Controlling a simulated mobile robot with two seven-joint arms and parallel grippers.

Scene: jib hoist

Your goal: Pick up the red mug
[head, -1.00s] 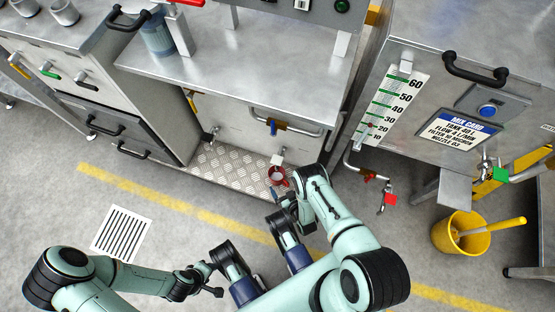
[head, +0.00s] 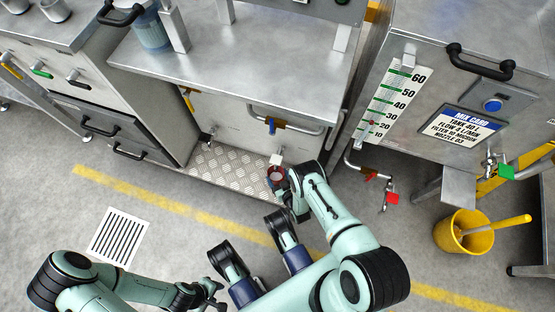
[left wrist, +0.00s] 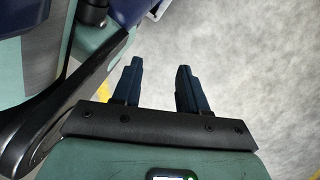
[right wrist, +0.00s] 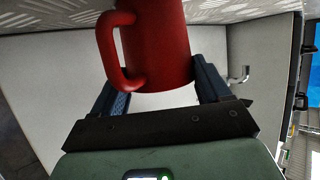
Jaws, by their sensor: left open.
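The red mug (head: 277,174) is at the front right edge of the tread-plate step, below a small tap. It fills the upper middle of the right wrist view (right wrist: 163,45), its handle on the left side. My right gripper (head: 284,182) is at the mug. Its fingers (right wrist: 160,82) are spread wide, one on each side of the mug's near end; I cannot tell whether they press on it. The handle partly covers the left finger. My left gripper (head: 216,294) is low in the head view, away from the mug. Its fingers (left wrist: 158,72) are open and empty.
The tread-plate step (head: 225,170) sits below the steel bench (head: 240,60). A yellow bucket (head: 447,238) stands at the right. The floor around the grate (head: 118,236) is clear.

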